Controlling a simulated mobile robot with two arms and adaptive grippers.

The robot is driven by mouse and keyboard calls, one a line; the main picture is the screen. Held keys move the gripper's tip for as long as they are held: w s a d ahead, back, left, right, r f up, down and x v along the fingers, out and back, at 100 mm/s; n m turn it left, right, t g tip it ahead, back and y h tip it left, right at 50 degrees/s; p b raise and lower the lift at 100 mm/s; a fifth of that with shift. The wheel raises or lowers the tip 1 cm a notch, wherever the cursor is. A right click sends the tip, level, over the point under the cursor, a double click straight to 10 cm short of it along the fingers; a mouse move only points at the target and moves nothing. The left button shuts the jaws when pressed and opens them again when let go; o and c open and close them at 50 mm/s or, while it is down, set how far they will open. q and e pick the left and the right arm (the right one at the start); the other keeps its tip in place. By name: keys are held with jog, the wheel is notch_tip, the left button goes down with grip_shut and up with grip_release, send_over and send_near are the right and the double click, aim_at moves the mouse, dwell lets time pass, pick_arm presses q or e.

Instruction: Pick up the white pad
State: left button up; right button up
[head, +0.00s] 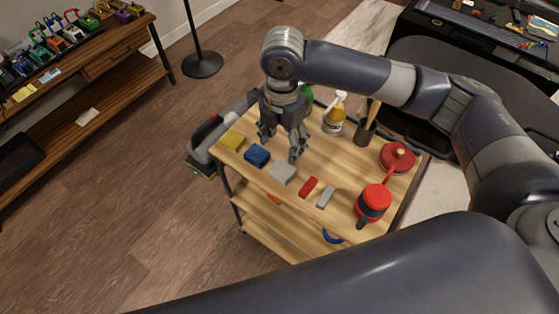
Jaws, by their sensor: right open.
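The white pad (282,173) is a pale, light grey block lying flat on the top of the wooden cart (262,205), near its front-left edge. My right gripper (279,148) points down just above and behind the pad. Its fingers are spread and nothing shows between them. One fingertip overlaps the pad's far edge in the picture; I cannot tell whether it touches. My left gripper is not in view.
A blue pad (257,155) and a yellow pad (233,140) lie left of the white pad. A red block (308,187) and a grey block (326,196) lie to its right. A red and black tool (374,202), a spray bottle (334,116) and a red round item (396,157) also stand on the cart.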

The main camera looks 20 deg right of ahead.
send_over(283, 169)
notch_tip(283, 169, down, 5)
jog(key=shift+a+r, duration=0.1)
jog(key=shift+r, duration=0.1)
jog(key=shift+w+f, duration=0.1)
jog(key=shift+f, duration=0.15)
notch_tip(283, 169, down, 5)
jog(key=shift+r+p, duration=0.1)
jog(key=shift+p, duration=0.3)
jog(key=shift+c, duration=0.6)
jog(key=c, duration=0.4)
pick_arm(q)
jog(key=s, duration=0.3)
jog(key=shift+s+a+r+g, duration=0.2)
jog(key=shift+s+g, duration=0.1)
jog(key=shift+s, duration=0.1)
pick_arm(e)
jog(key=shift+c, duration=0.3)
